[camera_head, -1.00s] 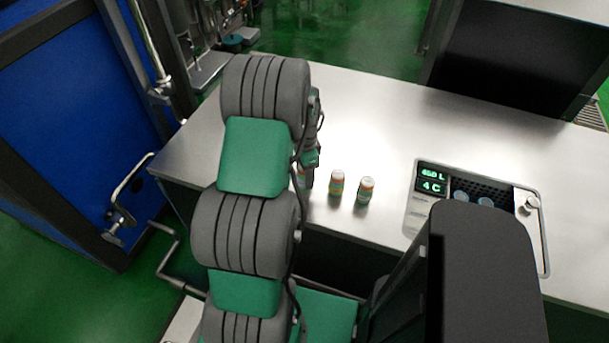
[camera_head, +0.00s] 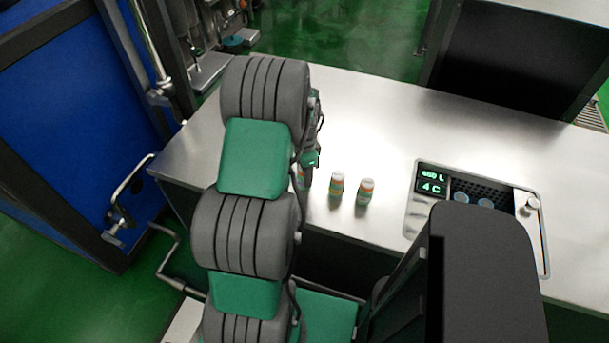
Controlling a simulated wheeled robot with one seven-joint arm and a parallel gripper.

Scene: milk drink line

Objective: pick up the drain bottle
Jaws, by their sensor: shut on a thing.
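Two small bottles with orange and green labels and pale caps stand upright side by side on the steel counter, a left one (camera_head: 337,185) and a right one (camera_head: 366,191). My gripper (camera_head: 306,176) is just left of them, at the counter's front part, mostly hidden by my own arm. It is shut on a third bottle (camera_head: 301,179), of which only a thin strip shows beside my arm. I cannot tell which bottle is the drain bottle, or whether the held one touches the counter.
The steel counter (camera_head: 375,125) is clear behind the bottles. A panel with a green display (camera_head: 432,182) and a dark perforated drain area (camera_head: 480,190) is set into it at right. A blue door (camera_head: 70,130) with metal handles stands at left.

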